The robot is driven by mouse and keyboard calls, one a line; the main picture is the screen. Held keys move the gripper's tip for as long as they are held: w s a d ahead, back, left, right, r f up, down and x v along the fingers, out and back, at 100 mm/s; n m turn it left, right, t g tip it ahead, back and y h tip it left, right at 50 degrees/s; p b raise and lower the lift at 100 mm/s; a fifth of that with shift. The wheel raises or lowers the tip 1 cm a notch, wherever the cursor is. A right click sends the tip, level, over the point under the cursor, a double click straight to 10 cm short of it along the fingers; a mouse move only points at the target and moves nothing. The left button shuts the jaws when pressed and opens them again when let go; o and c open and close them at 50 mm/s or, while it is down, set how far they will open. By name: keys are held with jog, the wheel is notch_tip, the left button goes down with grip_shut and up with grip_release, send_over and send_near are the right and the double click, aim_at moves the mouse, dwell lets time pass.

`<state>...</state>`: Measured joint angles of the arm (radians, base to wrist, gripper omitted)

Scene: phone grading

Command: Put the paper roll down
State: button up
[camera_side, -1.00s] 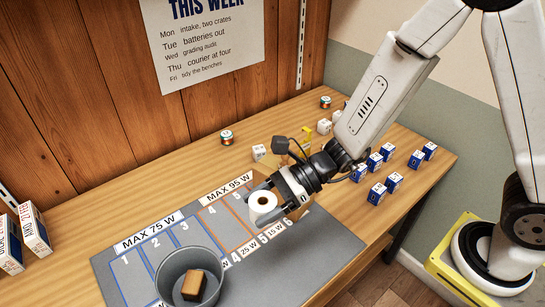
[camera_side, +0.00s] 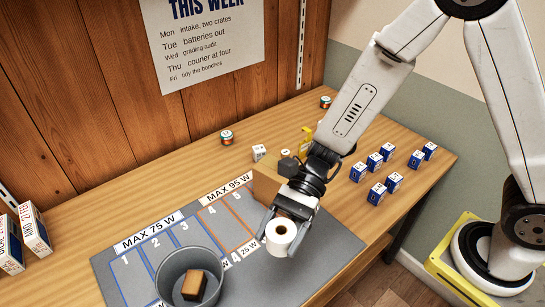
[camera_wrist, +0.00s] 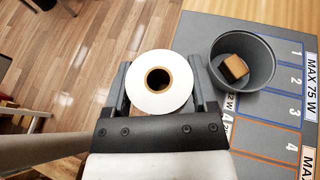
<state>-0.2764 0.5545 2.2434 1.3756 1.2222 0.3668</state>
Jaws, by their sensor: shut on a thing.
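The white paper roll (camera_side: 280,241), with a brown core, is between the fingers of my gripper (camera_side: 284,232). My gripper is shut on it. In the side view the roll appears over the front right part of the grey mat (camera_side: 335,245). In the wrist view the roll (camera_wrist: 160,85) sits between both fingers, with floor and the mat's edge behind it. I cannot tell how high it is above the mat.
A grey bowl (camera_side: 214,263) with a brown block (camera_side: 194,285) inside stands on the mat, left of the roll. Several blue-and-white boxes (camera_side: 377,194) stand at the right. The mat's front right area looks clear. The table's front edge is close.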

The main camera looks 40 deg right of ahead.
jog(key=s+d+f+n+g+h, duration=0.4)
jog(key=s+d+n+g+h, duration=0.2)
jog(key=n+g+h, duration=0.45)
jog(key=w+d+f+n+t+h, duration=0.1)
jog(key=w+d+n+t+h, duration=0.6)
jog(key=n+h, duration=0.65)
jog(key=w+d+r+n+t+h, duration=0.2)
jog(key=w+n+t, duration=0.7)
jog(key=n+t, duration=0.2)
jog(key=w+a+r+n+t+y, duration=0.6)
jog(key=w+a+n+t, duration=0.1)
jog(key=w+n+t, duration=0.15)
notch_tip(320, 180, down, 12)
jog(key=w, duration=0.1)
jog(key=shift+a+r, duration=0.2)
jog(key=shift+r, duration=0.05)
jog(key=shift+w, duration=0.1)
